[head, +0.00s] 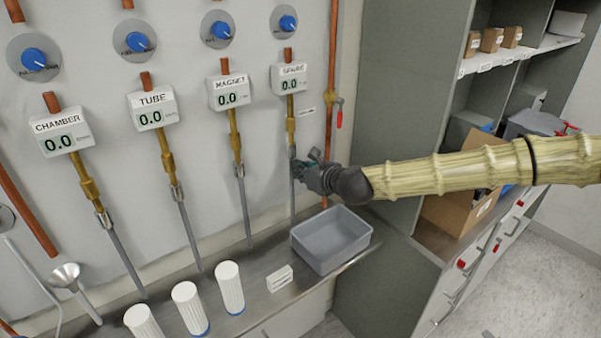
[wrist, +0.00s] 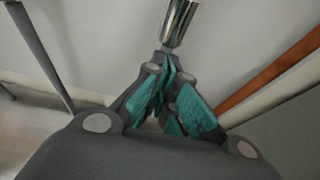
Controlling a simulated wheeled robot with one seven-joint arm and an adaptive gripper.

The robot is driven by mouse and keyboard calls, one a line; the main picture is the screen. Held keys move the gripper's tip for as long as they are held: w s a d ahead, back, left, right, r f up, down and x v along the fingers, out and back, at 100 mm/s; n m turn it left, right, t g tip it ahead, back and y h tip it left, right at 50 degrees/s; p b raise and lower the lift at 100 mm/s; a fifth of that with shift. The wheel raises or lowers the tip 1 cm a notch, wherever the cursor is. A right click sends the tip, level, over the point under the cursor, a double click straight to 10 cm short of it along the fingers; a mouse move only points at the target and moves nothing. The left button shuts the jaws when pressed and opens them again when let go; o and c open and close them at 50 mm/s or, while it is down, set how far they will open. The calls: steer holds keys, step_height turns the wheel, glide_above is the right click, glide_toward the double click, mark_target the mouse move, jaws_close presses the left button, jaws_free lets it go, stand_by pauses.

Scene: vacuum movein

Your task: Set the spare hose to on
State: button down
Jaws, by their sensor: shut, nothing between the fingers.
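The spare line hangs on the wall under the small display labelled SPARE (head: 289,78), which reads 0.0. Above it is a blue knob on a grey dial (head: 287,23). Below it are a brass fitting (head: 291,124), a steel connector (head: 291,151) and the grey spare hose (head: 292,205). My gripper (head: 298,166) is at the hose's upper end, just below the connector. In the wrist view my gripper (wrist: 168,75) has its teal-padded fingers together, and the shiny connector (wrist: 178,22) is just beyond the tips. I cannot tell whether they touch. The gripper hides part of the hose.
The magnet line (head: 238,160) hangs to the left, with the tube and chamber lines beyond. A red-handled valve (head: 339,112) sits on a copper pipe to the right. A grey bin (head: 331,239) and white cylinders (head: 229,287) stand on the shelf below. Grey shelving (head: 400,110) stands at right.

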mark_target(295, 155)
stand_by(0.3)
steer(key=shift+r+p, duration=0.4)
steer(key=shift+r, duration=1.85)
